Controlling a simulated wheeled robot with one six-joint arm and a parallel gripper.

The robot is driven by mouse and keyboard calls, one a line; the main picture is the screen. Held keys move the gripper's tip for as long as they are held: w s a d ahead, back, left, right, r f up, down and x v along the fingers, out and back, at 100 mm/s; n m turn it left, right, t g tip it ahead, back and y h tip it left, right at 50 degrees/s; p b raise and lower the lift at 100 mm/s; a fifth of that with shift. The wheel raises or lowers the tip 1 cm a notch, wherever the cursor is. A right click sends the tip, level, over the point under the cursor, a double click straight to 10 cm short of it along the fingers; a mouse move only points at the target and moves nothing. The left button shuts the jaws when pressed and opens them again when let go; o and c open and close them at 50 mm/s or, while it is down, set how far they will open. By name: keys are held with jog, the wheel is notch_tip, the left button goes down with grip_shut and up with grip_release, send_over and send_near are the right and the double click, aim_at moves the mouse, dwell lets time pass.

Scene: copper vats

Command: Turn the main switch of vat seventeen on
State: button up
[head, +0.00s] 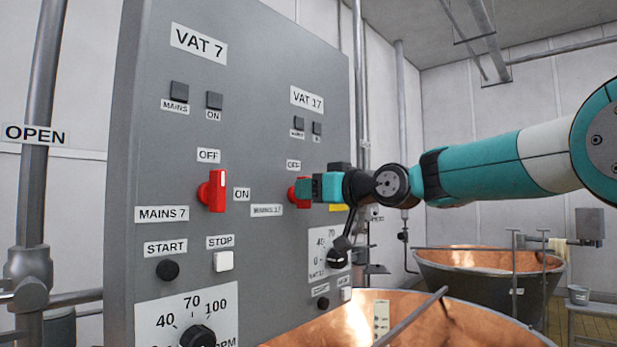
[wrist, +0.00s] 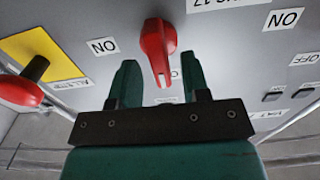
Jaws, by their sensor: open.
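The red main switch of vat seventeen (wrist: 157,47) shows in the wrist view. In the head view the red switch (head: 293,193) is mostly hidden behind my gripper (head: 308,189). Its handle points to the picture's bottom in the wrist view, away from the upside-down ON label (wrist: 103,46) at its left. In the head view an OFF label (head: 293,164) sits above it. My gripper (wrist: 160,77) is open, its fingers on either side of the handle's end in the picture, with gaps visible. I cannot tell how deep the handle sits between them.
A similar red switch for vat 7 (head: 217,190) is on the left of the grey panel (head: 150,120). A red knob with a black handle (wrist: 20,90) stands on a yellow plate (wrist: 45,55) close by. A copper vat (head: 360,315) lies below, another (head: 480,262) further back.

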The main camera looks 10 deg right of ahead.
jog(key=shift+w+a, duration=0.4)
jog(key=shift+w, duration=0.1)
grip_shut()
